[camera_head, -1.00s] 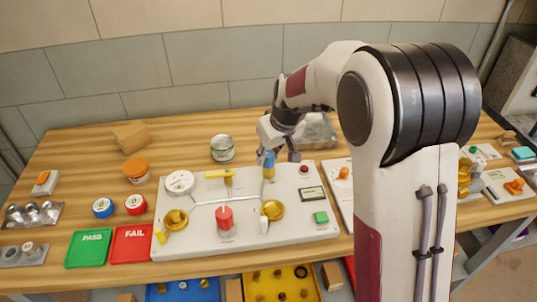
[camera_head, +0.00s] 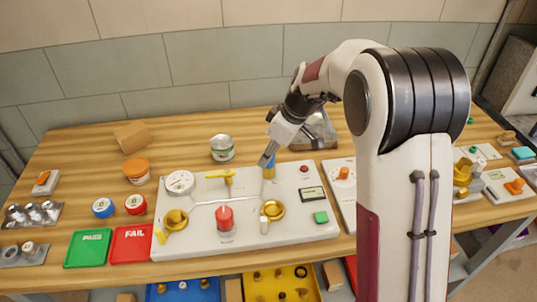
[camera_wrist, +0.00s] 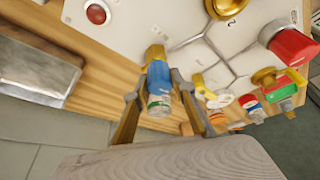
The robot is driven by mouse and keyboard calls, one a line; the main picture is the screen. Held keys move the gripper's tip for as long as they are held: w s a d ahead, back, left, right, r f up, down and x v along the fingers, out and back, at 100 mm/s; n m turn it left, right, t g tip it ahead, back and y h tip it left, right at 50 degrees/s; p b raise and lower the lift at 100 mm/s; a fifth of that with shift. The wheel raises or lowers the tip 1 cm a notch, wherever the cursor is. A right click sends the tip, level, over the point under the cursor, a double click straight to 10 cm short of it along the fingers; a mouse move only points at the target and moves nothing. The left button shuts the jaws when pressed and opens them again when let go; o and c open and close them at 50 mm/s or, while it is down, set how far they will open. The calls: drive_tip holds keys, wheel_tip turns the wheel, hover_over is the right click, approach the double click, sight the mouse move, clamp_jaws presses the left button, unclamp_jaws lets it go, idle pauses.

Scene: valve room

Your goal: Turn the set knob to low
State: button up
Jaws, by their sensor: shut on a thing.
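A blue knob (camera_head: 271,163) with a gold base stands on the pale valve panel (camera_head: 290,232), near its back edge and right of the yellow lever. I cannot read its label or setting. My gripper (camera_head: 267,158) reaches down to it from behind and above. In the wrist view, the fingers of my gripper (camera_wrist: 157,92) are shut on the blue knob (camera_wrist: 158,76), one on each side. A pale band with green marks shows at the knob's near end. In the head view the fingers partly hide the knob.
On the panel are a yellow lever (camera_head: 227,176), a gauge (camera_head: 180,183), a red knob (camera_head: 225,217), gold handwheels and a red button (camera_head: 304,168). A can (camera_head: 222,148) stands behind it. A metal tray (camera_head: 320,131) lies behind my gripper. Another panel (camera_head: 341,192) is close right.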

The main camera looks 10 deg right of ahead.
drive_tip(key=shift+n+g+y, duration=0.3)
drive_tip(key=shift+n+g, duration=0.1)
drive_tip(key=shift+n, duration=0.8)
drive_tip(key=o, duration=1.1)
drive_tip(key=shift+m, duration=0.4)
drive_tip(key=shift+m+t+h, duration=0.5)
drive_tip(key=shift+m+t, duration=0.1)
drive_tip(key=shift+m, duration=1)
drive_tip(key=shift+m+h, duration=0.4)
drive_tip(key=shift+m, duration=0.7)
drive_tip(key=shift+m+t+h, duration=0.3)
drive_tip(key=shift+m+t, duration=0.1)
drive_tip(key=shift+m, duration=0.6)
